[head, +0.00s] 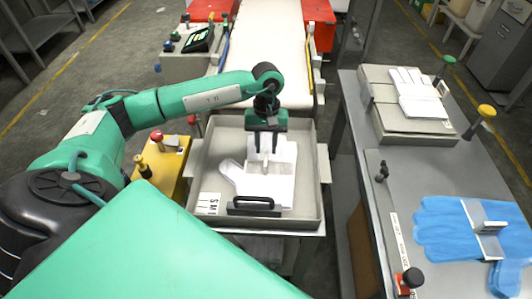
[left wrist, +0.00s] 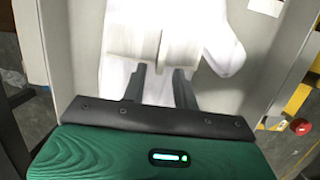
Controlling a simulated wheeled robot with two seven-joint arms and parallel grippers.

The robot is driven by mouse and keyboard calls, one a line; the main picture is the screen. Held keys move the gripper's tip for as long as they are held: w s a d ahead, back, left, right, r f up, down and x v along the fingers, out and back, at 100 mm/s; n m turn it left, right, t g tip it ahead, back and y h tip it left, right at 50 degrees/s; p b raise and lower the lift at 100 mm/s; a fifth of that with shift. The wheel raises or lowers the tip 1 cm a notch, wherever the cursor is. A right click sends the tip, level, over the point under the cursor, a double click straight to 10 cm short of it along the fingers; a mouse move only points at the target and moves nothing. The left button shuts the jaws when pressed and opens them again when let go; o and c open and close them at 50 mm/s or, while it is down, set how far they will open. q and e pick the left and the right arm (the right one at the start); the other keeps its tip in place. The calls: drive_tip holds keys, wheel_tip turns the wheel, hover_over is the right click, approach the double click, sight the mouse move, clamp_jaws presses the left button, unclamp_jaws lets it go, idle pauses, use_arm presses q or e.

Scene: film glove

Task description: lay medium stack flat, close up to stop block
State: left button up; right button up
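A white glove stack (head: 268,186) lies in the grey tray (head: 199,165), its thumb side to the left. It also shows in the left wrist view (left wrist: 216,40), with a pale band (left wrist: 125,45) across it and a thin upright tab in the middle. A black-handled block (head: 254,208), perhaps the stop block, stands at the tray's near side, close to the stack's near end. My left gripper (head: 266,152) points down over the stack. Its fingers (left wrist: 159,85) are apart, seemingly on either side of the tab. Contact cannot be told. My right gripper is out of view.
A size label (head: 208,203) lies at the tray's near left. A pale conveyor (head: 262,50) runs behind it. The right table holds a blue glove stack (head: 450,228) with a metal-looking band and a box (head: 415,125) bearing white gloves (head: 418,92).

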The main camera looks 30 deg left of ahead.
use_arm(q)
drive_tip(key=d+v, duration=0.1)
drive_tip(key=v, duration=0.7)
drive_tip(key=shift+a+r, duration=0.15)
drive_tip(key=shift+a, duration=0.3)
